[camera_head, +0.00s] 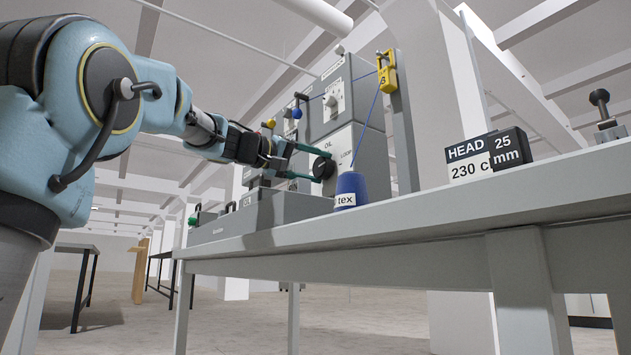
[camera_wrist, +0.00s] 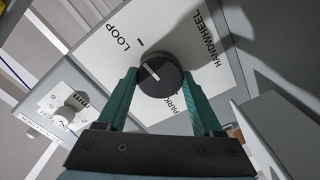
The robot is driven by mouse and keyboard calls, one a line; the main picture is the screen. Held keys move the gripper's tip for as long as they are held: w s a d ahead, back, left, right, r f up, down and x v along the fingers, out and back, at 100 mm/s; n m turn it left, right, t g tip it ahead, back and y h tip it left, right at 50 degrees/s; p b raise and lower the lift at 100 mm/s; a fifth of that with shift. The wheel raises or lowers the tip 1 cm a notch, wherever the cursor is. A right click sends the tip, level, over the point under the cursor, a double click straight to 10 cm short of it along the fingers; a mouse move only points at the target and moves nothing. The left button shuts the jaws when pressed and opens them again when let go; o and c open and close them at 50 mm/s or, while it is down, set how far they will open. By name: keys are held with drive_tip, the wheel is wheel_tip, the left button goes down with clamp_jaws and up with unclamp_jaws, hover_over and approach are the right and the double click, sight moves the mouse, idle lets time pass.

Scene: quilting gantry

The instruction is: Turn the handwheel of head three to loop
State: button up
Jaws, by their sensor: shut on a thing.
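The handwheel (camera_wrist: 161,76) is a round black knob with a white pointer line, on a white plate (camera_wrist: 100,62) lettered LOOP, PARK and HANDWHEEL. My gripper (camera_wrist: 160,82) has its two green fingers shut on opposite sides of the knob. The pointer slants toward the upper left, roughly toward the LOOP side; a short black tick lies beside that word, a little off the knob. In the head view the handwheel (camera_head: 323,168) sits on the front of the grey machine head (camera_head: 348,148), partly covered by my gripper (camera_head: 315,163), which reaches in from the left.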

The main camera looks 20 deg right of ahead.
drive_tip(key=shift+f+m+b, duration=0.1)
drive_tip(key=shift+m+b, duration=0.35)
drive_tip(key=shift+m, duration=0.15)
drive_tip(key=o, duration=1.4)
drive_tip(key=shift+c, duration=0.2)
drive_tip(key=a, duration=0.3)
drive_tip(key=s+a, duration=0.1)
drive_tip(key=a, duration=0.3)
drive_tip(key=s+a+p, duration=0.1)
drive_tip(key=a, duration=0.2)
drive_tip(key=shift+a, duration=0.25)
